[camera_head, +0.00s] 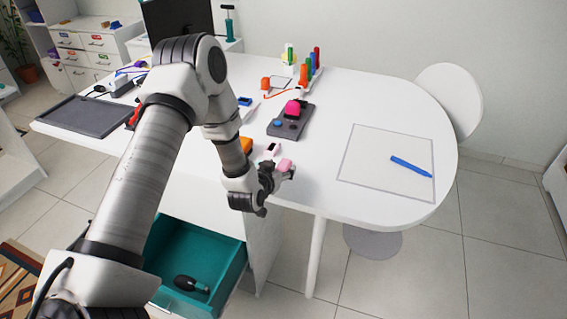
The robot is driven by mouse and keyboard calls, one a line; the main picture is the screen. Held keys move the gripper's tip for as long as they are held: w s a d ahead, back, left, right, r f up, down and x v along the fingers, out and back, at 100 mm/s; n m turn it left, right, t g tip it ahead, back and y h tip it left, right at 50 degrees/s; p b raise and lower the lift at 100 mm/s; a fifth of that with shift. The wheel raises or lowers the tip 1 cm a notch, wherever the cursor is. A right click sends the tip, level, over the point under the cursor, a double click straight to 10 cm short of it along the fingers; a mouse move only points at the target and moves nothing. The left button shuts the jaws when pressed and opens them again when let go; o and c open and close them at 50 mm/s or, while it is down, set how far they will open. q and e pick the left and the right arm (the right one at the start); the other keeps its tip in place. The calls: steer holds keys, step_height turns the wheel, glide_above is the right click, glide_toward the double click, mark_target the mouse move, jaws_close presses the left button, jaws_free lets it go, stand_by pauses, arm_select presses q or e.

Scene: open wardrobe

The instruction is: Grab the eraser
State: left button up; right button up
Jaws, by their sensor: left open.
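A small pink block (285,164), which looks like an eraser, is at the near edge of the white table, right at my left gripper. A small white piece with a pinkish face (272,149) lies just behind it; I cannot tell which of the two is the eraser. My left gripper (274,188) is open at the table's near edge, its fingers partly hidden by its own wrist. The pink block overlaps the upper finger in the picture; I cannot tell whether they touch. My right gripper is not in view.
An open teal drawer (223,275) hangs below my left arm, holding a dark object (191,284).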

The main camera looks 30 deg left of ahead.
arm_select(q)
steer(key=shift+w+d+f, duration=0.1)
steer(key=shift+w+f, duration=0.1)
steer(key=shift+w, duration=0.25)
steer(key=shift+w+d+f, duration=0.1)
steer(key=shift+w+f, duration=0.05)
steer(key=shift+w, duration=0.3)
steer(key=shift+s+r, duration=0.1)
steer(key=shift+s, duration=0.05)
steer(key=shift+s+a, duration=0.15)
steer(key=shift+c, duration=1)
steer(key=shift+a, duration=0.1)
steer(key=c, duration=0.9)
steer(key=shift+r, duration=0.15)
